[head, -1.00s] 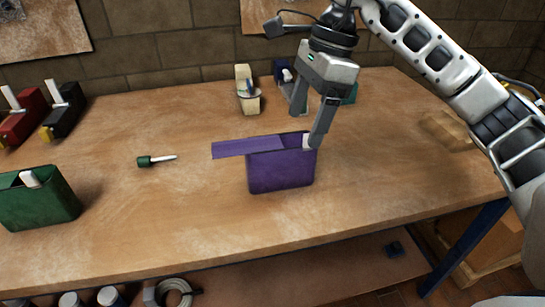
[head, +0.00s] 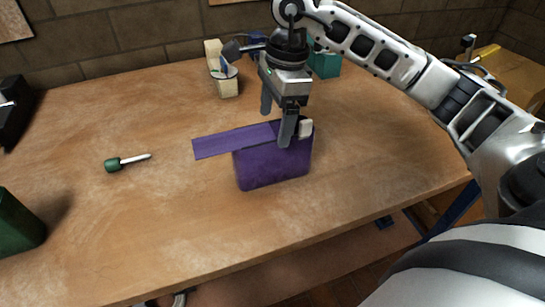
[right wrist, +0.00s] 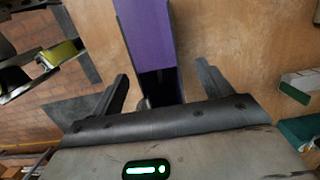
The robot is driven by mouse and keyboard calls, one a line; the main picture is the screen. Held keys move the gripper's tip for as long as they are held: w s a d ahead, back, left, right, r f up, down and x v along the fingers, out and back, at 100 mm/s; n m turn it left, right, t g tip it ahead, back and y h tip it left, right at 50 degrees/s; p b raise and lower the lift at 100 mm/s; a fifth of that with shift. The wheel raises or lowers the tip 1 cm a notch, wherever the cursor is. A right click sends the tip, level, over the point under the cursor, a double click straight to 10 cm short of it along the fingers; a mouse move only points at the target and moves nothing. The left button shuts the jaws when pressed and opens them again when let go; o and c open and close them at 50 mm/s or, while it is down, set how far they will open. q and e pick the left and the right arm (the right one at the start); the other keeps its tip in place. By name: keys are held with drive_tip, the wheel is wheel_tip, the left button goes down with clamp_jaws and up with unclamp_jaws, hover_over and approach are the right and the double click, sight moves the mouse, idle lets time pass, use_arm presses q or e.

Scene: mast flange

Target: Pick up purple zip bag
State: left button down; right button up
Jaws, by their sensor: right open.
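The purple zip bag (head: 273,165) stands upright on the wooden workbench near the middle of the head view. Its flat purple strip (head: 228,141) sticks out to the left, and a white piece (head: 305,128) shows at its upper right corner. In the right wrist view the purple strip (right wrist: 145,38) runs up from between the jaws, with a dark opening below it. My right gripper (head: 276,128) is open, pointing down at the bag's top edge, fingers on either side of it in the wrist view (right wrist: 162,88). I cannot tell whether they touch it. My left gripper is not in view.
A green-handled screwdriver (head: 124,163) lies left of the bag. A green container (head: 14,222) stands at the left edge. A cream holder (head: 226,82) and a teal box (head: 326,65) stand behind. The bench front is clear.

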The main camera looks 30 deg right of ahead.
sight(271, 139)
drive_tip(key=shift+a+f+p, duration=0.15)
drive_tip(key=shift+a+f, duration=0.1)
drive_tip(key=shift+f, duration=1.1)
drive_tip(key=shift+a+f+p, duration=0.15)
drive_tip(key=shift+a+f, duration=0.1)
drive_tip(key=shift+f, duration=1.05)
drive_tip(key=shift+r, duration=0.1)
drive_tip(key=c, duration=1.5)
